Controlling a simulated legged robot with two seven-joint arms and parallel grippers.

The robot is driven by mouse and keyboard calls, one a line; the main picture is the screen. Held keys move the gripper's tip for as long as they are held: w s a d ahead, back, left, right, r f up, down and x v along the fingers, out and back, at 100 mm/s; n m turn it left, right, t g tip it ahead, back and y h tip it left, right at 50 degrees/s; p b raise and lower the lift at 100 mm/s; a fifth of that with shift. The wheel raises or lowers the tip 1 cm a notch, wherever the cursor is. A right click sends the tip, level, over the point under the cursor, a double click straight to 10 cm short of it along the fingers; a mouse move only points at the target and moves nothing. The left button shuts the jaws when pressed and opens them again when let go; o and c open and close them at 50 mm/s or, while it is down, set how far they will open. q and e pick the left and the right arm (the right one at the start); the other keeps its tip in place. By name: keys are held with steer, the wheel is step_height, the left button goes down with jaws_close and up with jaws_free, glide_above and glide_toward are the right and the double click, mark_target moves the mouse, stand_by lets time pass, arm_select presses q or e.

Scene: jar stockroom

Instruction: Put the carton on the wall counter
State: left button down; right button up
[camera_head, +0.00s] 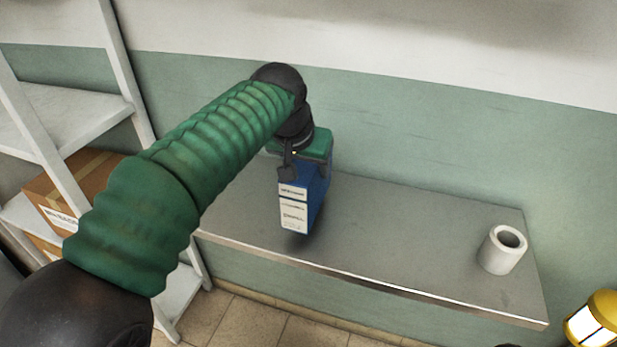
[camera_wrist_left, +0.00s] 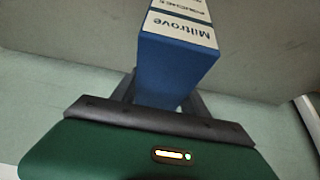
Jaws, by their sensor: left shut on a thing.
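A blue carton with a white label (camera_head: 294,206) is held upright in my left gripper (camera_head: 299,172), over the left part of the grey wall counter (camera_head: 390,240). My left gripper is shut on the carton's upper part. In the left wrist view the carton (camera_wrist_left: 175,70) sits between the dark fingers (camera_wrist_left: 160,98), with "Miltrove" on its label. A dark shadow lies at the carton's lower edge; I cannot tell whether its bottom touches the counter. My right gripper is not in view.
A white hollow cylinder (camera_head: 502,249) stands at the counter's right end. A white shelf unit (camera_head: 75,118) with a cardboard box (camera_head: 72,185) is at the left. A yellow lamp (camera_head: 594,321) is at the lower right. The counter's middle is clear.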

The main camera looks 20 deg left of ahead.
mark_target(308, 182)
arm_select(q)
steer(key=f, duration=0.1)
steer(key=f+b, duration=0.1)
steer(key=f, duration=0.1)
steer(key=shift+s+a+f, duration=0.1)
steer(key=shift+a+f, duration=0.15)
steer(key=shift+a, duration=0.05)
steer(key=shift+d, duration=0.2)
steer(key=c, duration=0.7)
jaws_free()
steer(key=shift+d, duration=0.15)
steer(key=shift+o, duration=0.6)
steer(key=shift+a+r, duration=0.1)
steer(key=shift+a, duration=0.1)
steer(key=p+v, duration=0.2)
steer(key=v, duration=1)
steer(key=shift+p, duration=0.3)
